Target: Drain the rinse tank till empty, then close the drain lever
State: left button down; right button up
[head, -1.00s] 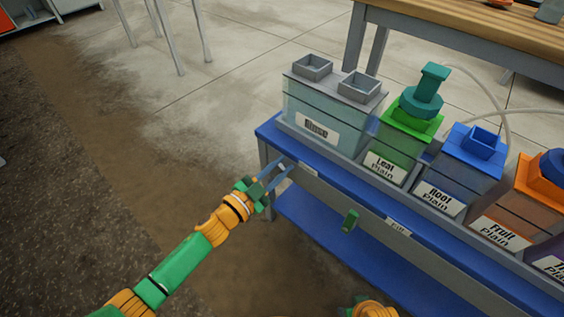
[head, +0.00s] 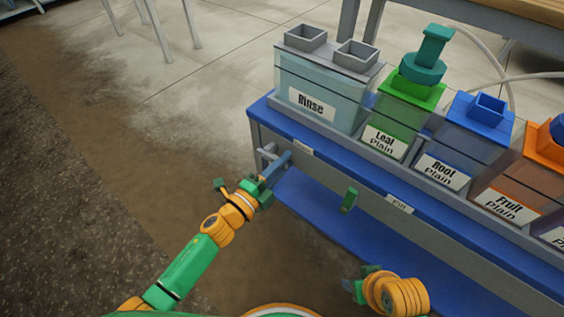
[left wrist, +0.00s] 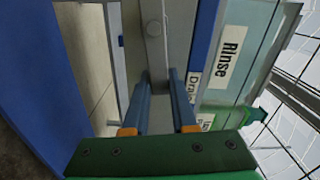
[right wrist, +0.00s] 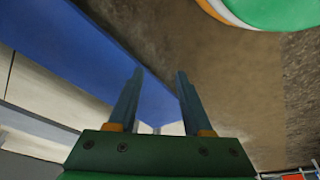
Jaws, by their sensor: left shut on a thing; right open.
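The pale, see-through Rinse tank (head: 318,88), with two grey square necks, stands at the left end of the blue bench; I cannot tell its liquid level. It also shows in the left wrist view (left wrist: 252,50). Below it, the grey drain lever (head: 266,152) sits at the bench's front, near a partly hidden "Drain" label (left wrist: 193,88). My left gripper (head: 280,165) is shut on the lever, whose grey bar (left wrist: 155,45) runs between the fingertips in the left wrist view. My right gripper (right wrist: 158,88) is open and empty, low before the bench.
Leaf, Root and Fruit tanks (head: 403,110) stand right of the Rinse tank. A green handle (head: 349,199) hangs from the bench front near a small label (head: 399,204). A blue lower shelf (head: 340,225) runs beneath.

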pick_arm(q)
jog(key=shift+f+m+b, duration=0.3)
jog(key=shift+f+m, duration=0.15)
jog(key=shift+m, duration=0.15)
jog(key=shift+f+m, duration=0.1)
jog(key=shift+m, duration=0.2)
pick_arm(e)
jog(key=shift+w+a+r+t, duration=0.1)
jog(key=shift+w+r+t, duration=0.25)
jog(key=shift+r, duration=0.25)
jog(key=shift+w+a+r+t, duration=0.1)
jog(key=shift+w+r+t, duration=0.2)
jog(key=shift+r, duration=0.3)
pick_arm(q)
jog(key=c, duration=0.7)
grip_release()
jog(key=shift+s, duration=0.1)
